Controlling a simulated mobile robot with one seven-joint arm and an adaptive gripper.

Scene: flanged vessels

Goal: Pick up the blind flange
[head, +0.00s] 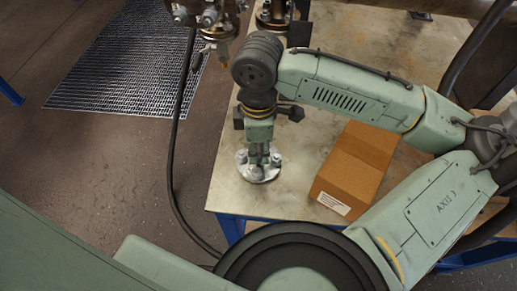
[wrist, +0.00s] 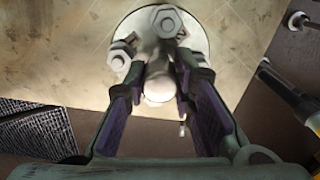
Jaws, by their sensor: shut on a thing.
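The blind flange (head: 257,176) is a pale metal disc with bolts and nuts around its rim, near the left front corner of the table. In the wrist view the flange (wrist: 201,34) shows at the top, with a rounded knob in its middle. My gripper (head: 264,159) points down over the flange. In the wrist view my gripper (wrist: 159,85) has its two fingers on either side of the knob, shut on it. I cannot tell whether the flange touches the table.
A cardboard box (head: 355,170) stands on the table (head: 307,130) right of my gripper. A vessel's flanged pipework (head: 210,18) is at the top left. A dark cable (head: 172,150) hangs left of the table. A floor grating (head: 125,60) lies beyond.

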